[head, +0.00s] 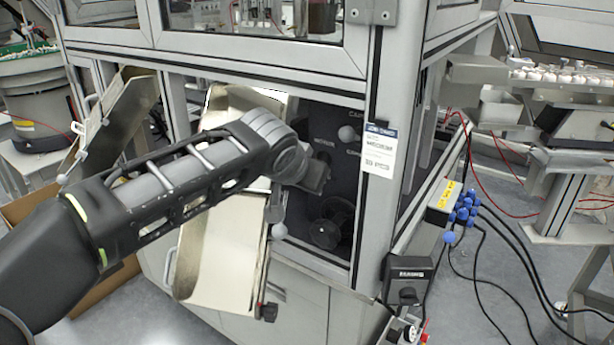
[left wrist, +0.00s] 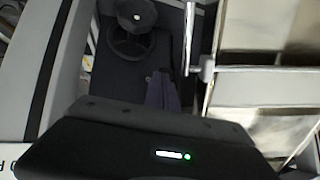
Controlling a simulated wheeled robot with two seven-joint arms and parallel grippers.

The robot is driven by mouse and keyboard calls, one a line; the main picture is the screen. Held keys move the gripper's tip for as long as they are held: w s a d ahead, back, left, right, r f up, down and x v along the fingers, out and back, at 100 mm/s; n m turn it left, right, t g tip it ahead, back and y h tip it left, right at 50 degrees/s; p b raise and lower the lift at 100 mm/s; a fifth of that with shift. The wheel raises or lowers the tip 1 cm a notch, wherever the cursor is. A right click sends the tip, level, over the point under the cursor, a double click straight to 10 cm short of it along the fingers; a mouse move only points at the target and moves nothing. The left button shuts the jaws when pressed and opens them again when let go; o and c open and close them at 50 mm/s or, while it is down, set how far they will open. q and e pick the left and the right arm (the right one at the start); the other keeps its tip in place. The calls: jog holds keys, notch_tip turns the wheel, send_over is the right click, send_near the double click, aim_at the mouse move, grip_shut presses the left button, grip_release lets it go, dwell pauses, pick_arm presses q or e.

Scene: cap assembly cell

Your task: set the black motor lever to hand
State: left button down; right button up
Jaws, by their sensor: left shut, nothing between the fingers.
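My left gripper (head: 316,178) reaches into the open cabinet in the head view, in front of the dark control panel (head: 315,118). Its fingers are shut with nothing between them. In the left wrist view the gripper's dark fingers (left wrist: 163,92) are hard to tell from the dark panel behind. I cannot make out the black motor lever or its position; my gripper and wrist cover part of the panel below a small blurred label. A grey ball knob (head: 348,133) shows up and right of the gripper. My right gripper is not in view.
A black handwheel (head: 325,232) sits low inside the cabinet and also shows in the left wrist view (left wrist: 132,42). A ball-ended metal lever (head: 279,230) and an open metal tray (head: 215,262) are left of it. The cabinet post (head: 375,215) bounds the opening at right.

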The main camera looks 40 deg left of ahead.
pick_arm(q)
jog(key=shift+r, duration=0.2)
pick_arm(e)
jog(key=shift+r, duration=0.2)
pick_arm(q)
jog(key=shift+r+p, duration=0.55)
jog(key=shift+r, duration=0.05)
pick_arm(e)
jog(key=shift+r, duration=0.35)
pick_arm(q)
jog(key=shift+r, duration=0.1)
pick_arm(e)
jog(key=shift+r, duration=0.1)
